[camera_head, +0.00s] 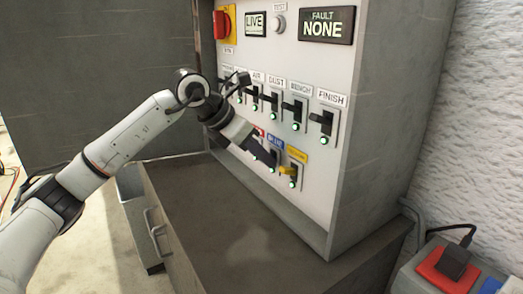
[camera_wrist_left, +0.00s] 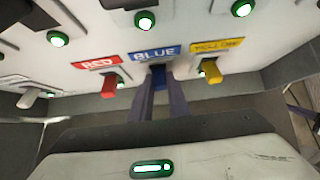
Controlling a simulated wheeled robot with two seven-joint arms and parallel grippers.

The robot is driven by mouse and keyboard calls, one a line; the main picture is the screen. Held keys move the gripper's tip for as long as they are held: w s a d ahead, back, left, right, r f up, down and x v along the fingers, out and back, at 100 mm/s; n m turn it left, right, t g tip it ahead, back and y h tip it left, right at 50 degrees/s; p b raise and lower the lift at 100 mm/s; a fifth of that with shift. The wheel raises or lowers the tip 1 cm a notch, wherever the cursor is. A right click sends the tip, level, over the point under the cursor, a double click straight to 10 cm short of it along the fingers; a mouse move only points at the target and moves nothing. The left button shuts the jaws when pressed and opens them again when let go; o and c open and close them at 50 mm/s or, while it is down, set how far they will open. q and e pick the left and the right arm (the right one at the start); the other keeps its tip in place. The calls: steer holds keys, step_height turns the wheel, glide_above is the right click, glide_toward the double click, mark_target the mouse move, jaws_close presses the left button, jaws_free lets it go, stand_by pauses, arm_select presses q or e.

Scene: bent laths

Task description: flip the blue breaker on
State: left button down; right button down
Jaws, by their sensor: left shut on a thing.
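The blue breaker's lever (camera_wrist_left: 158,76) sits under a BLUE label (camera_wrist_left: 155,53) in the wrist view. The label also shows in the head view (camera_head: 275,142). My left gripper (camera_wrist_left: 160,92) has a dark finger on each side of the lever and is shut on it. In the head view my left gripper (camera_head: 266,158) reaches the lower row of the panel and hides most of this breaker. A green lamp (camera_head: 271,169) glows just below the fingertips. My right gripper is in neither view.
The red breaker (camera_wrist_left: 109,86) and yellow breaker (camera_wrist_left: 213,72) flank the fingers closely. Several black breakers, including FINISH (camera_head: 322,121), line the row above. Displays read LIVE (camera_head: 256,23) and FAULT NONE (camera_head: 325,25). A brown cabinet top (camera_head: 230,215) below is clear.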

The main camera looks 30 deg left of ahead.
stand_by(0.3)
arm_select(q)
steer(key=c, duration=1.7)
jaws_free()
steer(key=shift+r, duration=0.1)
steer(key=b+v, duration=0.1)
steer(key=v, duration=0.9)
steer(key=shift+r, duration=0.15)
